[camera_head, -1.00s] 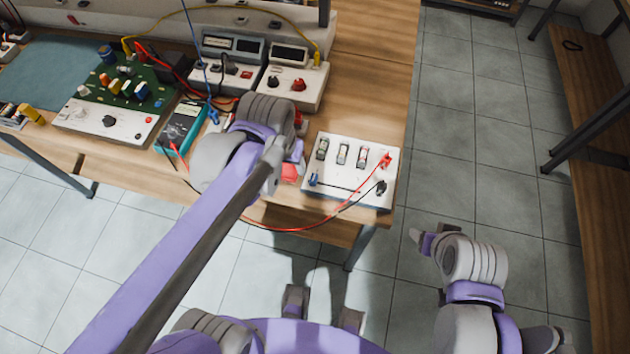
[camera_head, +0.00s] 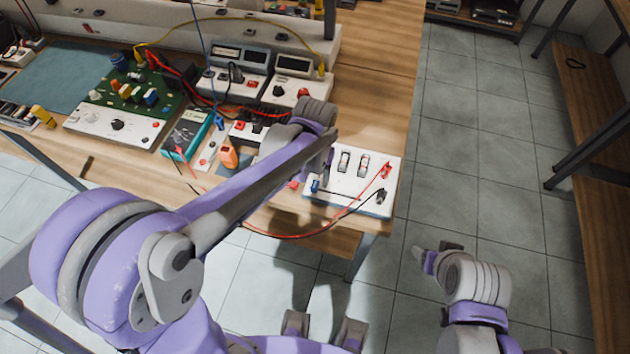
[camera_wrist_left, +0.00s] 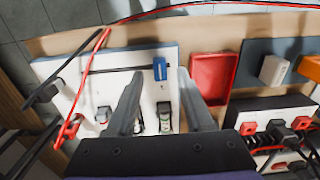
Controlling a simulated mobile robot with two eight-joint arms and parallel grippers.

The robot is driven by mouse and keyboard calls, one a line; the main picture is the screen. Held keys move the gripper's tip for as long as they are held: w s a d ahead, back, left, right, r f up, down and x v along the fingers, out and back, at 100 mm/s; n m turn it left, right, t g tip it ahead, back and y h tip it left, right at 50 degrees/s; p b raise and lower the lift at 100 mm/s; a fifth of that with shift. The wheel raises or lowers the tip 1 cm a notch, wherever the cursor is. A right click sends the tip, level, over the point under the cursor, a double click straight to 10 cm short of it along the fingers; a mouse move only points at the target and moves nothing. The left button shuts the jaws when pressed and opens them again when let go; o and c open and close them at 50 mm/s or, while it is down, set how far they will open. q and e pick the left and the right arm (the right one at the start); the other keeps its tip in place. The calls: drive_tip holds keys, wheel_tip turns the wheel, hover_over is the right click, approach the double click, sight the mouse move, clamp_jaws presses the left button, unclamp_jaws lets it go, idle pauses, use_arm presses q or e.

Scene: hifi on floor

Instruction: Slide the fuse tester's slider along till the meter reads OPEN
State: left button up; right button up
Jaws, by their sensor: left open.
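The fuse tester (camera_head: 345,205) is a white box at the table's front right corner, with several fuses in its top. Its blue slider (camera_head: 315,186) is at the left end of a dark slot. In the left wrist view the slider (camera_wrist_left: 159,68) stands between the fingertips of my left gripper (camera_wrist_left: 159,75), which is open around it; contact is unclear. In the head view my left wrist partly hides this gripper (camera_head: 328,158). A teal meter (camera_head: 187,133) lies left of the tester; its reading is not legible. My right gripper (camera_head: 436,252) hangs over the floor, right of the table.
Red and black leads clip to the tester's right side and loop past the table's front edge. A red tray (camera_wrist_left: 213,78) lies beside the tester. A green circuit board (camera_head: 130,90) and bench instruments (camera_head: 295,85) stand farther back. The floor at right is clear.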

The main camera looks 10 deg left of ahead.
sight(315, 187)
use_arm(q)
drive_tip(key=shift+f, duration=1.1)
clamp_jaws()
idle(0.7)
